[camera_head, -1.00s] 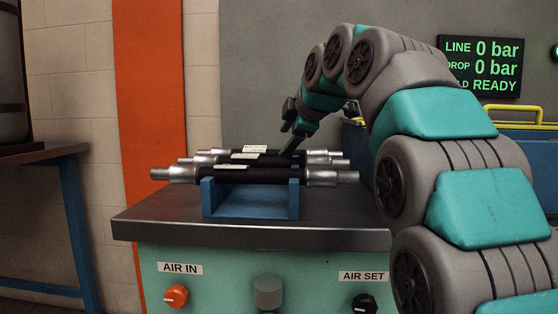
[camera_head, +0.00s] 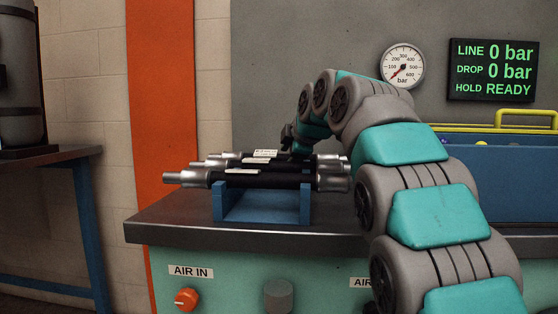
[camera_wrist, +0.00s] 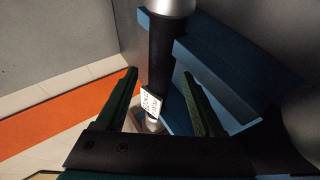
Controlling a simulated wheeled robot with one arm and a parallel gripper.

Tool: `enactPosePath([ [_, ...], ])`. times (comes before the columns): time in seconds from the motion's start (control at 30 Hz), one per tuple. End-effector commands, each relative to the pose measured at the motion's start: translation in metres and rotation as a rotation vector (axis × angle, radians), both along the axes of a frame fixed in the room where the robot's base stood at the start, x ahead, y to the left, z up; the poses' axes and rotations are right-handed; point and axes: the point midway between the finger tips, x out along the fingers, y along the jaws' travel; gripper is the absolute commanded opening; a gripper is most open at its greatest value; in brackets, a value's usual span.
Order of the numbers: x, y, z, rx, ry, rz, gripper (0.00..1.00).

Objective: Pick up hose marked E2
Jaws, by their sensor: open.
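Three black hoses with silver end fittings and white tags lie side by side across a blue cradle (camera_head: 262,211). In the head view the front hose (camera_head: 275,182) shows most; the ones behind are partly hidden. The tags are too small to read, so I cannot tell which is E2. My gripper (camera_wrist: 160,76) is open, its two green fingers on either side of one hose (camera_wrist: 164,55) with a white tag (camera_wrist: 151,103). I cannot tell whether they touch it. In the head view my wrist is over the rear of the cradle, fingers hidden.
The cradle stands on a grey bench top (camera_head: 165,224). A blue bin (camera_head: 505,178) with a yellow rail is at the right behind my arm. A pressure gauge (camera_head: 402,67) and a display (camera_head: 492,70) reading 0 bar are on the back wall. The bench's left end is clear.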

Motion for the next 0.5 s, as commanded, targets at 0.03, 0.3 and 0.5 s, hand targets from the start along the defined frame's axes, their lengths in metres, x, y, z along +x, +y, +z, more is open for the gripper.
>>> enactPosePath([
  [0.03, 0.0, 0.0, 0.0, 0.0, 0.0, 0.0, 0.66],
  [0.3, 0.0, -0.0001, 0.0, 0.0, 0.0, 0.0, 0.36],
  [0.5, 0.0, -0.0001, -0.0002, 0.0, 0.0, 0.0, 0.13],
])
